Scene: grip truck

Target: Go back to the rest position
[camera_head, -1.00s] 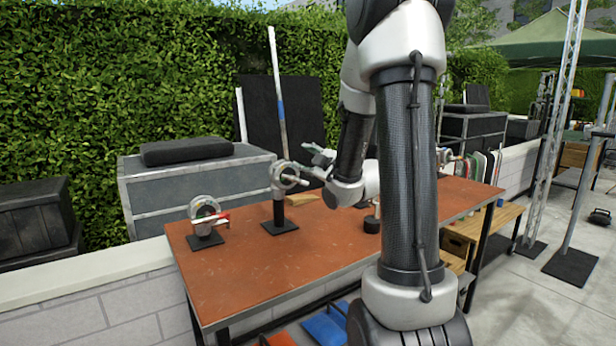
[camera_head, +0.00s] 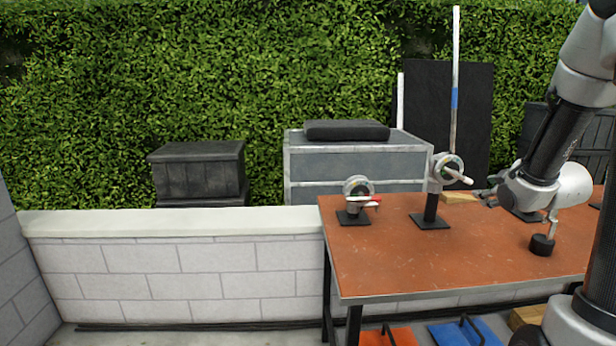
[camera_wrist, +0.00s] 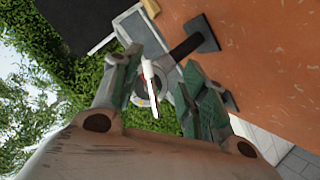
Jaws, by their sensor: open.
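My gripper (camera_head: 487,197) is at the right in the head view, over the table and just right of the taller stand's wheel. In the wrist view my gripper (camera_wrist: 158,78) is open, its two green-padded fingers apart, with nothing held. The taller stand (camera_head: 431,207) has a grey ring-shaped wheel with a pale handle, on a black square base. In the wrist view a grey wheel with a white handle (camera_wrist: 151,82) shows beyond the gap between the fingers. Whether a finger touches it, I cannot tell.
The orange-brown table (camera_head: 400,262) also bears a short stand (camera_head: 356,205) with a red-tipped handle and a black round piece (camera_head: 541,244). A white block wall (camera_head: 180,270) runs left. Grey and black cases stand behind, before a hedge. Blue and red items lie below the table.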

